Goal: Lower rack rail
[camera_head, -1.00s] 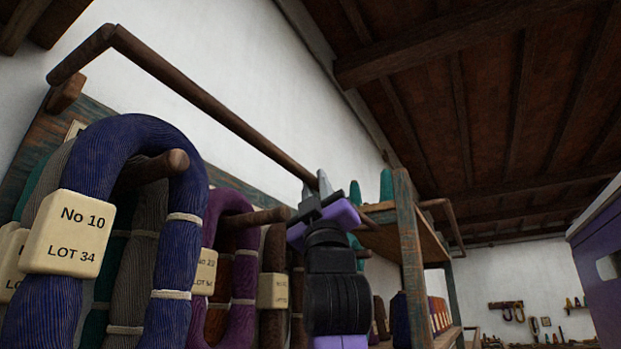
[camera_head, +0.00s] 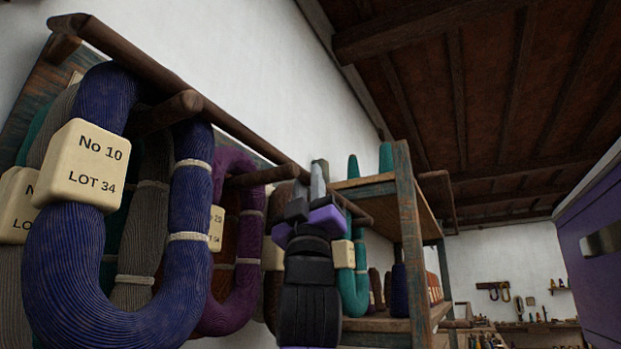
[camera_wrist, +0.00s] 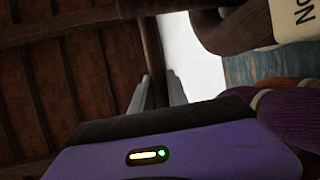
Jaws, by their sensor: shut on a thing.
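The rack rail (camera_head: 228,127) is a long brown wooden bar. It slopes in the head view from its bracket end at upper left down to my gripper, and passes just above the nearest peg end in the picture. My gripper (camera_head: 318,180) is at the rail's far end, with its fingers pointing up. In the wrist view, the rail (camera_wrist: 152,48) runs between the two grey fingers of my gripper (camera_wrist: 158,92), which are shut on it. The exact contact is partly hidden.
Yarn hanks hang on pegs below the rail, the nearest a blue hank (camera_head: 110,312) with a cream tag (camera_head: 85,165). A wooden shelf (camera_head: 405,225) with cones stands just right of my gripper. A purple panel (camera_head: 592,225) is at far right.

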